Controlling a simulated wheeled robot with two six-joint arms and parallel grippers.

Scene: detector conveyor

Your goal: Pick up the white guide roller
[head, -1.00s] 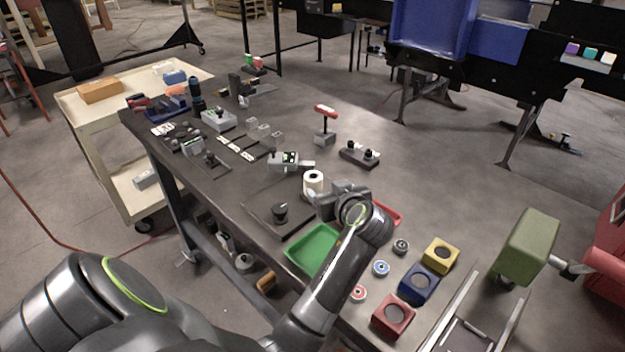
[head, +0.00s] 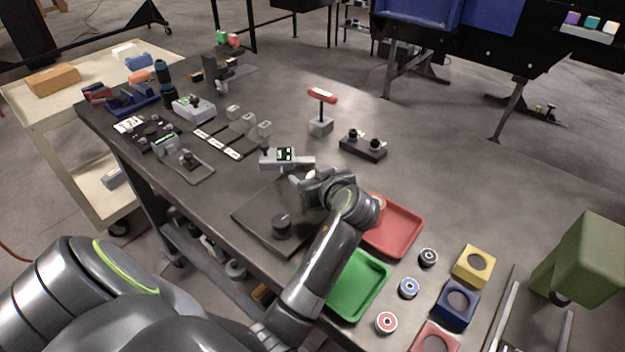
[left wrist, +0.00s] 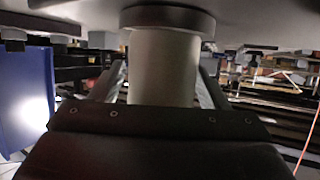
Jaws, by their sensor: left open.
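The white guide roller (left wrist: 165,65) stands out in the left wrist view as a pale cylinder with a dark round flange at the picture's top. It lies between the two fingers of my left gripper (left wrist: 163,88), which are open, with a gap visible on its right side; contact on the left is unclear. In the head view my left gripper (head: 300,186) is low over the table beside a dark plate, and it hides nearly all of the roller. My right gripper is not in view.
A dark plate with a black knob (head: 281,226) lies left of my gripper, and a gauge with a small display (head: 284,157) lies behind it. A red tray (head: 395,228) and a green tray (head: 357,287) are close on the right. A red T-handle (head: 322,96) stands farther back.

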